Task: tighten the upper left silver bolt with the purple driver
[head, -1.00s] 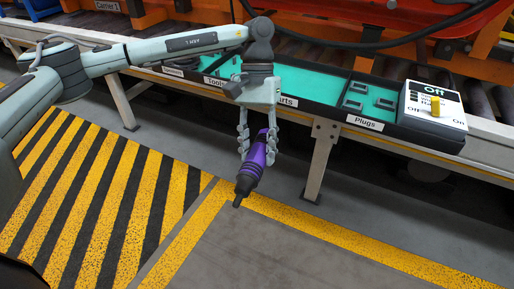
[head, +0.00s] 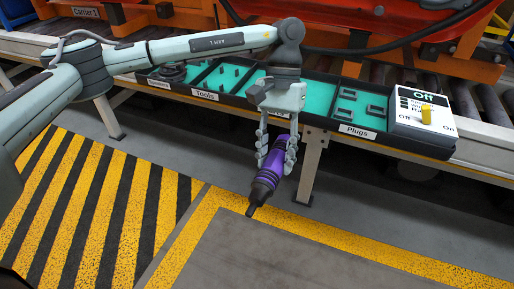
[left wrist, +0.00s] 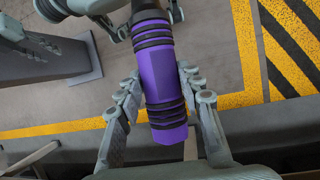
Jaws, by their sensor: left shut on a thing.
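The purple driver (head: 269,174) has black bands and a dark tip that points down and to the left in the head view. My left gripper (head: 276,160) is shut on the driver's body and holds it in the air in front of the tray, over the floor. In the left wrist view the purple driver (left wrist: 162,80) lies between the two fingers of the left gripper (left wrist: 160,105). No silver bolt can be made out in these frames.
A long black tray (head: 237,103) with teal compartments labelled Tools and Plugs runs along the line's edge. A switch box (head: 424,122) with a yellow knob, reading Off, stands at its right end. Rollers and orange frames lie behind. The striped floor (head: 90,200) in front is clear.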

